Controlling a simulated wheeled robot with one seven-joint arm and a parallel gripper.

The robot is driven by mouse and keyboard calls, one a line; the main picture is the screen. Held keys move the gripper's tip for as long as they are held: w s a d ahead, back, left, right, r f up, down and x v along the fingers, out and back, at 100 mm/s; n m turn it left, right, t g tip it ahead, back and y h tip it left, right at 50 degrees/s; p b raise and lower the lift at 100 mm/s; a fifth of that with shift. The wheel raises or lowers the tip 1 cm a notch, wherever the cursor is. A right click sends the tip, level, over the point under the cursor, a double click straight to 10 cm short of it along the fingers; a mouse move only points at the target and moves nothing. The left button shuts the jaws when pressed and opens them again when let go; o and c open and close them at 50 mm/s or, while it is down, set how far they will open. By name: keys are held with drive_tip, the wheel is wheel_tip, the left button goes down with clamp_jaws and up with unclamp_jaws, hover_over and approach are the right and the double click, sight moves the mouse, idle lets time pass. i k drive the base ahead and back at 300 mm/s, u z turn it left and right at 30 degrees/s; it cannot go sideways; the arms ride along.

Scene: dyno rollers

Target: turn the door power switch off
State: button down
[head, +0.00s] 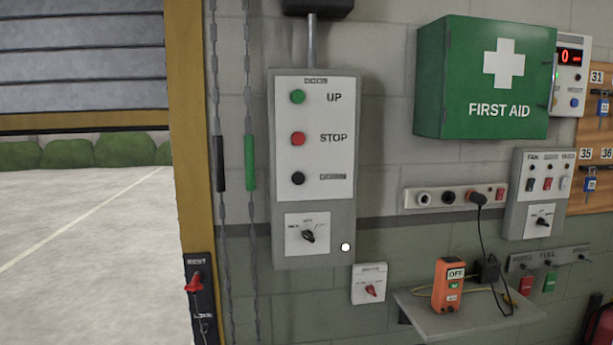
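A grey door control box (342,225) hangs on the wall at the picture's middle. It has a green UP button (297,97), a red STOP button (298,139) and a black button (298,178) whose label is too blurred to read. Lower on it is a black rotary selector (308,236), with its pointer slanting. Below the box, a small white switch plate (362,297) carries a red rotary knob (372,290), set at a slant. Its label is too small to read, so I cannot tell which is the door power switch. My gripper is not in view.
A red lever (194,283) sits on a black plate at the yellow door frame (182,120). Hanging chains (251,60) run beside the box. Right are a first aid cabinet (480,75), a socket strip (455,196), a switch panel (535,220) and a shelf (462,318) holding an orange device (448,284).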

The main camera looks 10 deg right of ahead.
sight(308, 235)
drive_tip(key=u, duration=0.05)
drive_tip(key=k, duration=1.1)
drive_tip(key=z, duration=0.8)
drive_tip(key=i, duration=1.5)
drive_tip(key=u, duration=0.8)
